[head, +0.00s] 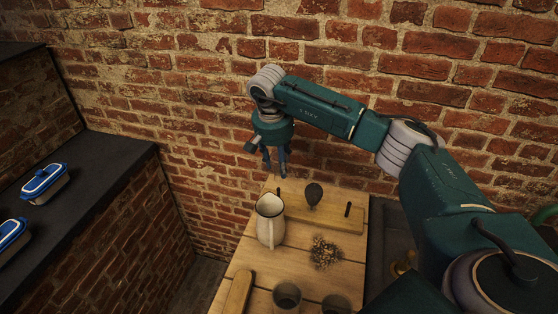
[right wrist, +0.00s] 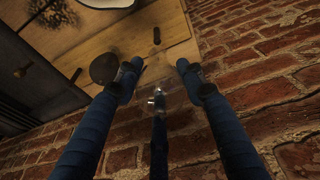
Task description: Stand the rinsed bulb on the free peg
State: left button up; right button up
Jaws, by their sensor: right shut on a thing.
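My right gripper (head: 276,164) hangs above the far left end of the peg board, close to the brick wall. In the right wrist view its blue fingers (right wrist: 158,80) are shut around a clear, glassy bulb (right wrist: 150,105), which is faint and hard to outline. The wooden peg board (head: 325,217) lies on the table with a dark bulb (head: 313,193) standing at its middle. A bare peg (head: 348,209) stands to the right of that bulb and another bare peg (head: 278,193) to its left; this left one also shows in the right wrist view (right wrist: 157,35). My left gripper is out of view.
A white jug (head: 269,220) stands just in front of the board's left end. A dried flower bunch (head: 325,252), a wooden block (head: 237,292) and two cups (head: 287,297) are nearer. A brick wall (head: 210,120) rises close behind. A dark sink with a brass fitting (head: 402,265) is at right.

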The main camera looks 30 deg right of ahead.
aim_at(275, 161)
jog(key=shift+a+b+x, duration=0.1)
jog(key=shift+b+x, duration=0.3)
jog(key=shift+x, duration=0.25)
jog(key=shift+a+b+x, duration=0.15)
jog(key=shift+b+x, duration=0.2)
jog(key=shift+x, duration=0.3)
jog(key=shift+s+a+b+x, duration=0.2)
jog(key=shift+b+x, duration=0.55)
jog(key=shift+x, duration=0.5)
jog(key=shift+s+a+b+x, duration=0.1)
jog(key=shift+a+b+x, duration=0.15)
jog(key=shift+b+x, duration=0.75)
jog(key=shift+s+a+b+x, duration=0.2)
jog(key=shift+b+x, duration=0.35)
jog(key=shift+x, duration=0.9)
jog(key=shift+f, duration=0.15)
jog(key=o, duration=1)
jog(key=shift+c, duration=0.2)
jog(key=v, duration=1.2)
